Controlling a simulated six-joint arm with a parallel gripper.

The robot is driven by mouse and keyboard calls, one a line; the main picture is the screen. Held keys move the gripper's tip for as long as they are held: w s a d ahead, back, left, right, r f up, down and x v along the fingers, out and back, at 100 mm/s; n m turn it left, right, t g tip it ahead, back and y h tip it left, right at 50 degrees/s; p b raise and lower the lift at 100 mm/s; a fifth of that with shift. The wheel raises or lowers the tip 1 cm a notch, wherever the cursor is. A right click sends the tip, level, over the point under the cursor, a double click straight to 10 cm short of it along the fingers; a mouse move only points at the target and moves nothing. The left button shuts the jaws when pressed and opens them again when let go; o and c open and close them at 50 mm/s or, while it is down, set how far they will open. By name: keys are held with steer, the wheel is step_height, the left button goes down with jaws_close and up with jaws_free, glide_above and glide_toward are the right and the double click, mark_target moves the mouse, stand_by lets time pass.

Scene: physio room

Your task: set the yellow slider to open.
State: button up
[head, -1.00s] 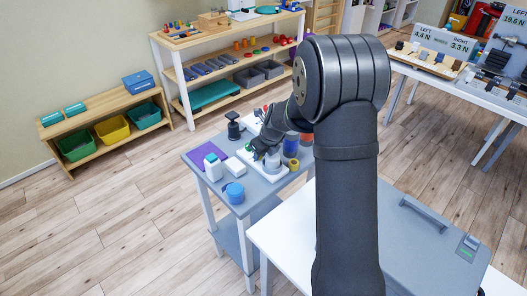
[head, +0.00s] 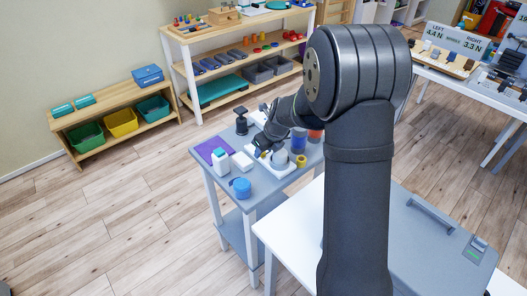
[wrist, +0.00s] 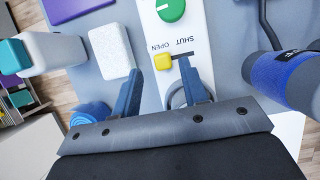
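The yellow slider (wrist: 162,62) is a small yellow knob on a white panel (wrist: 205,20) in the wrist view. A dark slot runs from it to the right. The printed words OPEN and SHUT appear upside down above the slot. The knob sits beneath OPEN, at the slot's left end, away from SHUT. My gripper (wrist: 160,72) is open, with one blue-grey finger on each side of the knob. The right finger crosses the slot's right end. I cannot tell if either finger touches the knob. In the head view my gripper (head: 262,150) is low over the small grey table; the slider is not discernible there.
A green dial (wrist: 171,8) is on the same panel. A blue cylinder (wrist: 285,75), a white block (wrist: 112,50) and a white bottle with a teal cap (wrist: 55,50) stand close by. A blue round container (head: 241,187) and purple mat (head: 207,149) are on the grey table (head: 270,188).

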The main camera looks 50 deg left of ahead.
steer(key=v, duration=1.5)
steer(key=shift+d+r, duration=0.25)
steer(key=shift+r, duration=0.1)
steer(key=x, duration=1.7)
steer(key=shift+a+f, duration=0.15)
steer(key=shift+f, duration=0.05)
steer(key=shift+w, duration=0.3)
steer(key=shift+o, duration=0.4)
